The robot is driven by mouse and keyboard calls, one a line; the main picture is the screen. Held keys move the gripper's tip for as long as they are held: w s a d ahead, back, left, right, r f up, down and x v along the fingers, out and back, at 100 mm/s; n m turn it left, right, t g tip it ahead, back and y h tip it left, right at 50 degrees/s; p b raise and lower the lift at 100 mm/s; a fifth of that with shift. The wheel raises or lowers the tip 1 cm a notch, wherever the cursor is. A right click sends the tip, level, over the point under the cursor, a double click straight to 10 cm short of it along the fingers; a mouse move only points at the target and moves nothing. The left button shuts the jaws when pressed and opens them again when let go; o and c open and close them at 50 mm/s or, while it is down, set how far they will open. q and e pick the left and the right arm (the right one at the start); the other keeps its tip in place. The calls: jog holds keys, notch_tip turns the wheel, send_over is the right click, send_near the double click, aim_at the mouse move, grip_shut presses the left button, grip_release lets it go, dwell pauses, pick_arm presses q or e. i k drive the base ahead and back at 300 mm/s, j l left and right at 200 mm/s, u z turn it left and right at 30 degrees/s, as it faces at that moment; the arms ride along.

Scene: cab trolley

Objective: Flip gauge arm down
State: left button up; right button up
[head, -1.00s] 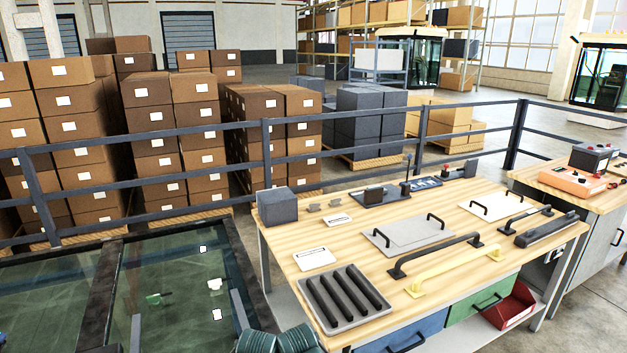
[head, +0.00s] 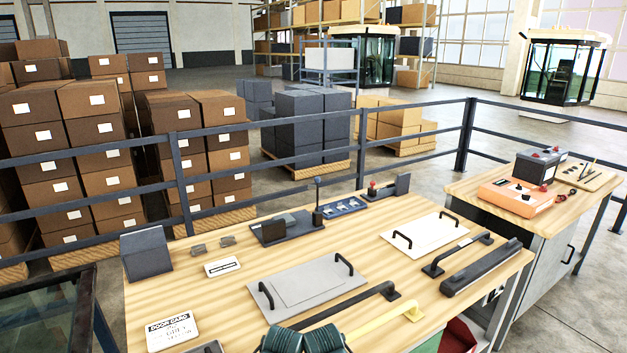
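A dark grey fixture (head: 285,229) with a flat base and a raised block lies near the back edge of the wooden workbench (head: 225,290). A thin dark upright rod (head: 317,195) with a small round top stands at its right end. To its right is a dark bracket (head: 402,184) with a red knob (head: 372,188) beside it. I cannot tell for sure which of these is the gauge arm; the upright rod looks most like one.
Handled panels (head: 308,288), (head: 430,232), loose black bars (head: 480,266) and a grey block (head: 158,253) lie on the bench. A dark railing (head: 280,122) runs behind it. A second bench (head: 470,186) with an orange box (head: 515,196) stands at the right. Boxes are stacked behind the railing.

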aim_at(316, 179)
jog(key=i+l, duration=0.15)
jog(key=i+l+u, duration=0.3)
jog(key=l+u, duration=0.2)
jog(key=l, duration=1.05)
jog(key=l+u, duration=0.45)
jog(key=l, duration=1.15)
